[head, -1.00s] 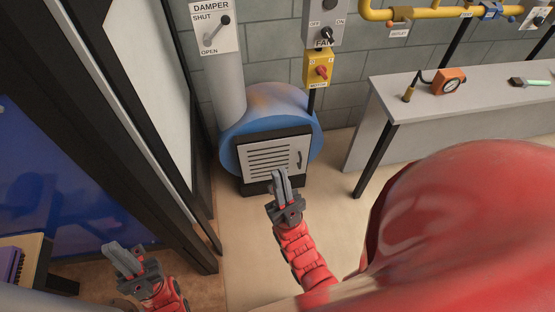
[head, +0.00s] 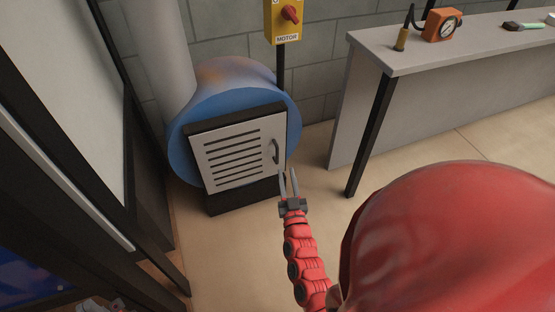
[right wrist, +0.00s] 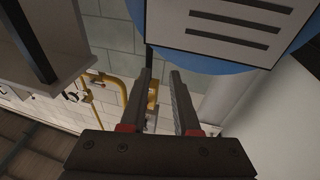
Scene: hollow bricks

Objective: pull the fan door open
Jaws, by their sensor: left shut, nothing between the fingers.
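The fan door (head: 232,158) is a white slatted panel in a dark frame on the front of the round blue fan housing (head: 183,150). It looks shut. Its dark curved handle (head: 276,151) is on the door's right side. My right gripper (head: 289,174) is open and empty, just below and slightly right of the handle in the head view, apart from it. The right wrist view shows its spread fingers (right wrist: 160,75) and part of the slatted door (right wrist: 230,25); the handle is not visible there. My left gripper (head: 100,304) is shut, barely in view at the bottom left edge.
A yellow motor switch box (head: 284,18) is above the fan. A dark-framed partition (head: 75,130) is at the left. Floor between fan and bench is clear.

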